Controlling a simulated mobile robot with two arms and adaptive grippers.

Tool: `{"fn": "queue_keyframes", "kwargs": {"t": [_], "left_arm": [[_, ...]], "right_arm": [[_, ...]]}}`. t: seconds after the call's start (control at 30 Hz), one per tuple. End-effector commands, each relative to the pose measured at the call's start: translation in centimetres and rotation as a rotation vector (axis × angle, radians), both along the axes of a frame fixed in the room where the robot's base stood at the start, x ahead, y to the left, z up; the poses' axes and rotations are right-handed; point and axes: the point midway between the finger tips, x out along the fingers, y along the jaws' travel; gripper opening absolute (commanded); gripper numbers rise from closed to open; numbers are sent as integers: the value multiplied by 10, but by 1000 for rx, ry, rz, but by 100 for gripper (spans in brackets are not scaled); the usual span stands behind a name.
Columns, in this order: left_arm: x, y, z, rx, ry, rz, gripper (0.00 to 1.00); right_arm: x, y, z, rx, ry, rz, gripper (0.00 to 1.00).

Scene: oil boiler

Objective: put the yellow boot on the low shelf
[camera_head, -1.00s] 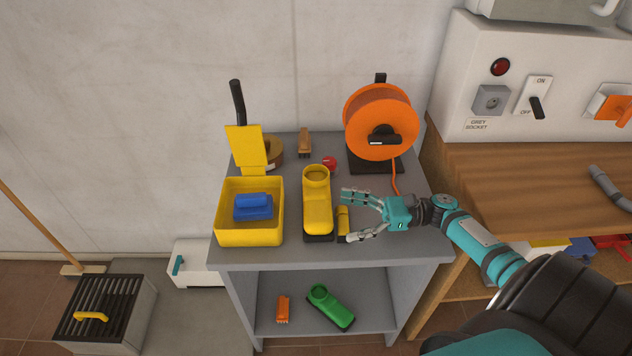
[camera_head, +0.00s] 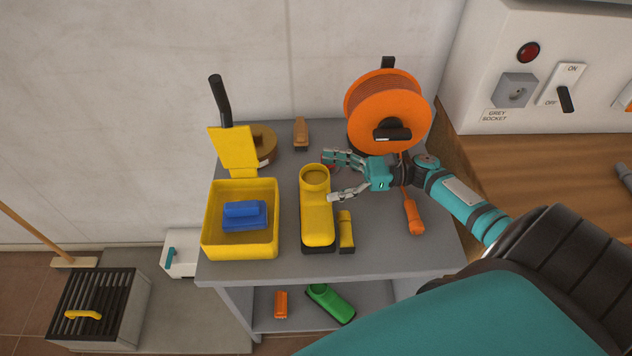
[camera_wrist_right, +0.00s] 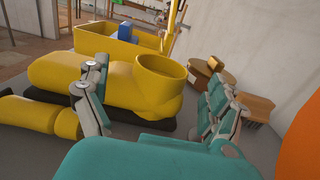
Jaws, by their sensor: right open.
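The yellow boot (camera_head: 318,222) stands upright on the top of the grey shelf unit, toe to the front and opening to the back. It shows in the wrist view (camera_wrist_right: 110,85) too. My right gripper (camera_head: 330,176) is open and empty, just right of the boot's shaft. In the wrist view its fingers (camera_wrist_right: 155,100) are spread, with the shaft ahead between them; I cannot tell whether they touch it. The low shelf (camera_head: 265,318) lies under the top, partly hidden by the top's front edge. My left gripper is not in view.
A green boot (camera_head: 330,303) and an orange brush (camera_head: 281,303) occupy the low shelf.

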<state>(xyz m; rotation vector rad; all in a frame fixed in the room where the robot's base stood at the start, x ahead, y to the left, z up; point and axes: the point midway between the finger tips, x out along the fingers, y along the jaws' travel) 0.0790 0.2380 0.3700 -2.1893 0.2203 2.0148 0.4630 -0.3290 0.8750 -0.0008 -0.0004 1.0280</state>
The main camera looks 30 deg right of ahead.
Motion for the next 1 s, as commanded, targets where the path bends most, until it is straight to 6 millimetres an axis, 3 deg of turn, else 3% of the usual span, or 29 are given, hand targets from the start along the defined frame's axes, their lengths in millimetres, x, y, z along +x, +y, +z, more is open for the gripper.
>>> {"fn": "queue_keyframes", "kwargs": {"t": [0.2, 0.53, 1.0], "left_arm": [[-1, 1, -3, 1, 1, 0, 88], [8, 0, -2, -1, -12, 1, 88], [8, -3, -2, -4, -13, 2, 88]], "right_arm": [[18, 28, 3, 0, -1, 2, 94], [22, 35, 3, 0, 0, 0, 94], [22, 34, 3, 0, 0, 0, 34]]}}
